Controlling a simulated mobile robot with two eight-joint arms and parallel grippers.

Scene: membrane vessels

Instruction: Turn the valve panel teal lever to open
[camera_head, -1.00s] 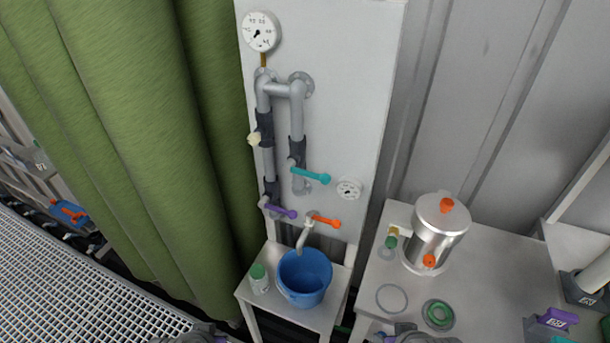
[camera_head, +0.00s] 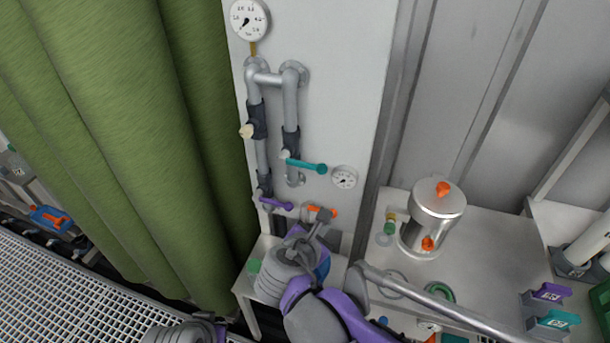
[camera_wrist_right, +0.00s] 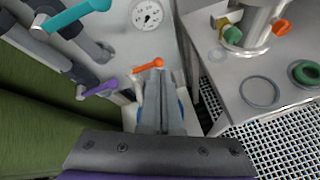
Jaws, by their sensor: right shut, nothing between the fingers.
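The white valve panel (camera_head: 350,80) stands upright with grey pipes on it. Its teal lever (camera_head: 308,166) sticks out to the right from the right-hand pipe, roughly level; it also shows at the top left of the right wrist view (camera_wrist_right: 72,16). My right gripper (camera_head: 322,214) is shut and empty, below the teal lever and apart from it, in front of the orange lever (camera_wrist_right: 148,64). Its closed fingers (camera_wrist_right: 160,82) point at the panel in the right wrist view. My left gripper (camera_head: 205,325) is at the bottom edge of the head view; its fingers are not clear.
A purple lever (camera_head: 276,203) sits left of the orange one. A dial gauge (camera_head: 344,177) is right of the teal lever. My right arm mostly hides the blue bucket (camera_head: 323,268) below. A steel vessel (camera_head: 432,215) stands on the right table. A green curtain (camera_head: 120,120) hangs left.

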